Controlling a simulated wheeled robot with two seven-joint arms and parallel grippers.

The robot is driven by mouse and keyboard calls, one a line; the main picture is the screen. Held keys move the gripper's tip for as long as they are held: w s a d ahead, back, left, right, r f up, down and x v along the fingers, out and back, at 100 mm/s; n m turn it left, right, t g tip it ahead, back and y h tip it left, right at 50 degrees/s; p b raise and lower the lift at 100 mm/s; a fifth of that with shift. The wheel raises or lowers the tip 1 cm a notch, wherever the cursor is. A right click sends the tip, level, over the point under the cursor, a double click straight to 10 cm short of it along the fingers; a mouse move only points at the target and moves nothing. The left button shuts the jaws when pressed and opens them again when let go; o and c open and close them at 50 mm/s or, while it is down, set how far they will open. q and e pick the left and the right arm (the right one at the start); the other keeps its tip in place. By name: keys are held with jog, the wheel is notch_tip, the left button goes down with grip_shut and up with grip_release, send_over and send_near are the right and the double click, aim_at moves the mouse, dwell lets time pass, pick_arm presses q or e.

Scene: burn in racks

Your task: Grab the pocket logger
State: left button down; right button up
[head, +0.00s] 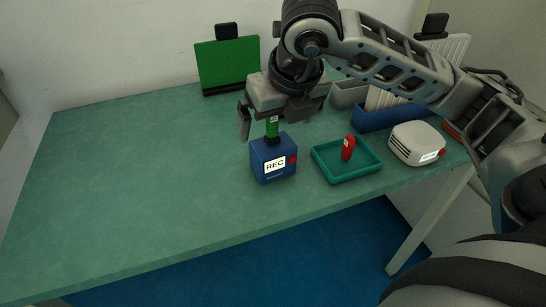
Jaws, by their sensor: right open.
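A small blue box (266,174) with a white REC label and a red button stands on the green table; I take it to be the pocket logger. A green upright piece (271,127) with a dark base stands on its top. My right gripper (272,118) is right above the box, pointing down and open. Its fingers are on either side of the green piece, and I cannot tell whether they touch it. The gripper hides the top of the green piece. My left gripper is not in view.
A teal tray (345,178) holding a red piece (348,148) is right of the box. A white device (417,141) and a blue rack (392,118) are further right. A green panel (226,64) stands at the back. The table's left side (130,180) is clear.

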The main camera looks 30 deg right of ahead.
aim_at(274, 139)
jog(key=x, duration=0.5)
jog(key=shift+s+f, duration=0.25)
jog(key=shift+f, duration=0.05)
jog(key=c, duration=1.4)
jog(key=shift+r, duration=0.1)
jog(key=shift+c, duration=0.7)
jog(key=shift+r, duration=0.1)
